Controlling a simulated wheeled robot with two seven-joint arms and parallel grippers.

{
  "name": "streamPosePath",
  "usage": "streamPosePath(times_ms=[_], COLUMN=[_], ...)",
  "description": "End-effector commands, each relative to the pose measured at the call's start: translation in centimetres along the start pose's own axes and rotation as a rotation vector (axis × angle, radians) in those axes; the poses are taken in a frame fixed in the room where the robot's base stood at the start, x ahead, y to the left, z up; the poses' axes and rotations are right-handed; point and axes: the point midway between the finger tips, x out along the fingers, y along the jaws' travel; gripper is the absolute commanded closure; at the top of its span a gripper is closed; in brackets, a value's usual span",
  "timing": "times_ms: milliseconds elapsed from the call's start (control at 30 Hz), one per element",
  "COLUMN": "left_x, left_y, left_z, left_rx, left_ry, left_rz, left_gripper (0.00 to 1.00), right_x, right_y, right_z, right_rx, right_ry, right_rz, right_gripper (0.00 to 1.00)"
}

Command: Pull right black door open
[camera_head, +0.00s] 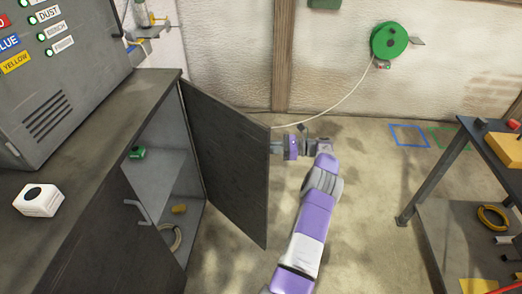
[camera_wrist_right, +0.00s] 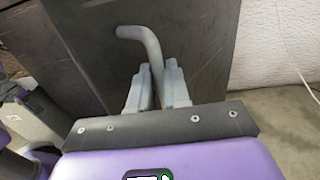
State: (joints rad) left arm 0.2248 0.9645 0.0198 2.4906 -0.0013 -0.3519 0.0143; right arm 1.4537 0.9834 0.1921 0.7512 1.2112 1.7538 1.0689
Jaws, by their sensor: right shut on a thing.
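The right black door (camera_head: 228,160) stands swung open from the cabinet, hinged at the cabinet's far right corner. In the right wrist view the door panel (camera_wrist_right: 200,50) fills the upper middle. Its grey bent handle (camera_wrist_right: 143,38) runs down between the two fingers of my right gripper (camera_wrist_right: 157,78), which is shut on it. In the head view my right gripper (camera_head: 276,147) is at the door's outer edge, and the handle is hidden behind the door. My left gripper is not in view.
The cabinet's left door has a grey handle (camera_head: 137,209). Inside the cabinet are a green item (camera_head: 137,153) and a coil (camera_head: 175,239). A white box (camera_head: 38,200) sits on the cabinet top. A dark-framed table (camera_head: 460,140) stands right; floor between is clear.

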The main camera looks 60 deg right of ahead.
Motion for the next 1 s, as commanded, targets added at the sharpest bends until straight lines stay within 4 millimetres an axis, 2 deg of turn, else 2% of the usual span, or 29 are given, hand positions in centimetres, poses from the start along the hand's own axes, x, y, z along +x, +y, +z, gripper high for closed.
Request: streamPosePath(times_ms=[467,500,567,867,1000], left_x=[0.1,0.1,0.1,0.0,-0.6], left_y=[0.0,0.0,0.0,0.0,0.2], left_z=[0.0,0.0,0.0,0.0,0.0], left_rx=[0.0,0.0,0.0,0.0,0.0], left_ry=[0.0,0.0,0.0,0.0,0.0], left_rz=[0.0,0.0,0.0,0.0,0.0], left_gripper=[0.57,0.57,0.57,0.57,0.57], right_x=[0.2,0.2,0.2,-0.2,-0.2], right_y=[-0.3,-0.3,-0.3,-0.2,-0.2], right_z=[0.4,0.4,0.4,0.3,1.8], right_rx=[-0.005,-0.005,-0.005,-0.002,-0.004], right_ry=[-0.011,-0.01,-0.009,-0.005,-0.004], right_rz=[-0.001,-0.001,-0.001,-0.003,-0.002], right_gripper=[1.0,0.79,0.7,0.7,0.7])
